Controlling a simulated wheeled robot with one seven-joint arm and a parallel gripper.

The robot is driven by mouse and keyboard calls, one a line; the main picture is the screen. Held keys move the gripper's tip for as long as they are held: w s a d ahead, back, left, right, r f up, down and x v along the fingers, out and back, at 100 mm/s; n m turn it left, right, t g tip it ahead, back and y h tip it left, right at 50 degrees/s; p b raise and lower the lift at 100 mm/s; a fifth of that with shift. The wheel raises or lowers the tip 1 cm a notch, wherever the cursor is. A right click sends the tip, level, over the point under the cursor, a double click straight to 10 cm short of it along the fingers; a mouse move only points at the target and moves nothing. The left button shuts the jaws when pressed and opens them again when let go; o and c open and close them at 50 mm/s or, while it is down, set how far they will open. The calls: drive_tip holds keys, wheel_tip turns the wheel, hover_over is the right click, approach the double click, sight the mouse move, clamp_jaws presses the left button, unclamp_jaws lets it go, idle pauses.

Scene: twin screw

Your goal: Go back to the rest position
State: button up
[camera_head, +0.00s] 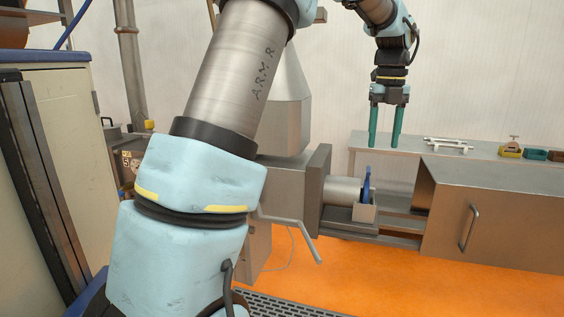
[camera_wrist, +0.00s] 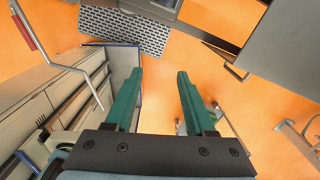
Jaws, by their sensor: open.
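My gripper (camera_head: 385,137) hangs from my raised arm at the upper right of the head view, with its two green fingers pointing down. The fingers are apart with nothing between them. In the wrist view my gripper (camera_wrist: 160,80) also shows open and empty, with orange floor behind the gap. In the head view the fingers appear in front of the back bench (camera_head: 360,140); the exact distance to it cannot be told.
A steel machine (camera_head: 290,185) with a blue-handled part (camera_head: 367,185) stands in the middle. A steel cabinet (camera_head: 500,215) with a handle is at right. Several small colored items (camera_head: 535,154) lie on the bench. A pale cabinet (camera_head: 80,130) stands at left. Orange floor (camera_head: 340,275) is open in front.

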drive_tip(key=s+a+f+n+t, duration=0.1)
drive_tip(key=a+f+n, duration=0.3)
drive_tip(key=a+n, duration=0.45)
drive_tip(key=a+f+n, duration=0.5)
drive_tip(key=a+n, duration=0.3)
drive_tip(key=n, duration=0.1)
drive_tip(key=s+a+f+n+t, duration=0.1)
drive_tip(key=s+a+f+n, duration=0.2)
drive_tip(key=s+a+n, duration=0.35)
drive_tip(key=s+a+f+n, duration=0.4)
drive_tip(key=a+n, duration=0.4)
drive_tip(key=n, duration=0.3)
wheel_tip(320, 180, down, 11)
drive_tip(key=s+b, duration=0.2)
drive_tip(key=b, duration=0.8)
drive_tip(key=shift+g, duration=0.3)
drive_tip(key=shift+d, duration=0.1)
drive_tip(key=shift+c, duration=0.4)
